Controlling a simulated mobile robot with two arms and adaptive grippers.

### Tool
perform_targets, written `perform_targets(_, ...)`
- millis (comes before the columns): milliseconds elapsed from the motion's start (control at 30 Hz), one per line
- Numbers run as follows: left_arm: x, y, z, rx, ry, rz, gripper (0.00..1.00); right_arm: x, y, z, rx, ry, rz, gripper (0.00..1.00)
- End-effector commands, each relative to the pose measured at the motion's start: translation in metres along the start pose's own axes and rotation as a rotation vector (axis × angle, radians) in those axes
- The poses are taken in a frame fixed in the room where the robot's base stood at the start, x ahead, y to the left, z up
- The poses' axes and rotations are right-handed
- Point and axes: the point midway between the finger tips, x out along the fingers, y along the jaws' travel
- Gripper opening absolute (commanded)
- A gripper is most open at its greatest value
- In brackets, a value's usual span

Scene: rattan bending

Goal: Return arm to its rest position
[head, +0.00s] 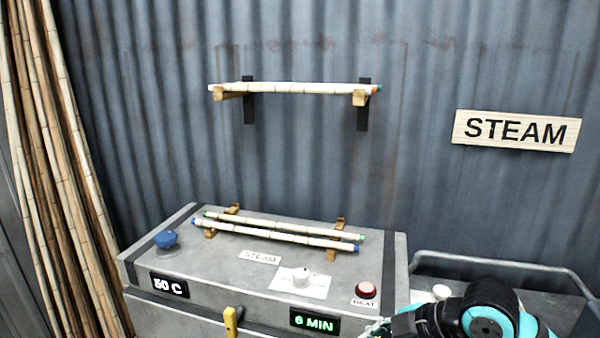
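My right arm, black and teal, shows at the bottom right of the head view. Part of what appears to be my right gripper (376,328) shows at the bottom edge, in front of the steam box (180,258) and below its red HEAT button (366,290). It is cut off by the frame, so I cannot tell whether it is open or shut. My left gripper is not in view. Two rattan poles (270,234) with blue and green ends lie side by side on wooden brackets on the box's top.
More rattan poles (300,88) rest on a wall rack. Tall poles (50,180) lean at the left. A metal rail (490,262) runs at the right.

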Motion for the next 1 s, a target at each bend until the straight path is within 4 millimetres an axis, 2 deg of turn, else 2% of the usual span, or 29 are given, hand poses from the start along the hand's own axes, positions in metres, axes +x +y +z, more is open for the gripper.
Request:
perform_targets(267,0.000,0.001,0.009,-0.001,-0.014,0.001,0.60,0.044,-0.061,0.015,0.222,-0.035,0.008,0.00)
perform_targets(467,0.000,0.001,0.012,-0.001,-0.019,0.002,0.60,0.066,-0.128,0.046,0.570,-0.133,0.069,0.00)
perform_targets(700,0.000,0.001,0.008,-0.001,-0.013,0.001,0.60,0.057,-0.202,0.095,0.956,-0.321,0.161,0.00)
perform_targets(1000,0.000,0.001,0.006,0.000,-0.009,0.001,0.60,0.027,-0.275,0.137,1.255,-0.543,0.254,0.00)
